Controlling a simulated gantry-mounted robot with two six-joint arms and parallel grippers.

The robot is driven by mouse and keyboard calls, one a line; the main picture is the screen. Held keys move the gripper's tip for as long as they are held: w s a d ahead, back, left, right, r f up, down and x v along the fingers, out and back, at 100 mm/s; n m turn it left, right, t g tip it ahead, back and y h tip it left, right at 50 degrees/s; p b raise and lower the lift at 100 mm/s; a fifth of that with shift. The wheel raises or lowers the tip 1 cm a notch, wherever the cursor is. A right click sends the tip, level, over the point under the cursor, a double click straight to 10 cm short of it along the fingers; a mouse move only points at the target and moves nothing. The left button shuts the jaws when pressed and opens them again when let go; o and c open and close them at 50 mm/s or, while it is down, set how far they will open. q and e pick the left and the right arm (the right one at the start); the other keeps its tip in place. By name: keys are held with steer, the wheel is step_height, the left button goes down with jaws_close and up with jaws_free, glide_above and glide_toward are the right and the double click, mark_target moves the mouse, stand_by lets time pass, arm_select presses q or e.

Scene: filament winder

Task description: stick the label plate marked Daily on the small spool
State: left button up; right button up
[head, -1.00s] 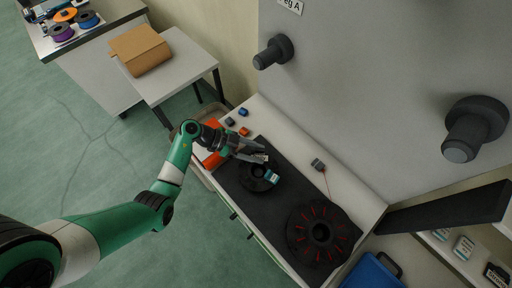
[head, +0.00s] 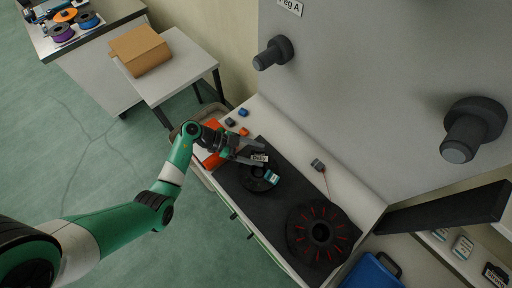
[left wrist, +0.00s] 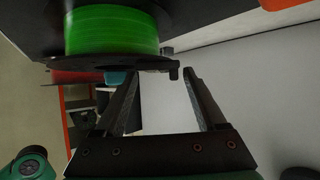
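My right gripper is not in view.
A large dark spool with red marks (head: 302,238) lies on the mat (head: 283,200). Small blue (head: 243,112) and orange (head: 244,132) blocks sit behind my left gripper. A grey piece with a red line (head: 318,165) is near the wall. Pegs stick out above.

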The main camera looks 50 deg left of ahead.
arm_select(q)
steer(key=shift+o, duration=0.8)
steer(key=shift+s+a+r, duration=0.1)
steer(key=shift+a+r, duration=0.05)
steer(key=shift+r, duration=0.05)
steer(key=p+v, duration=0.3)
steer(key=v, duration=0.8)
steer(key=shift+f, duration=0.1)
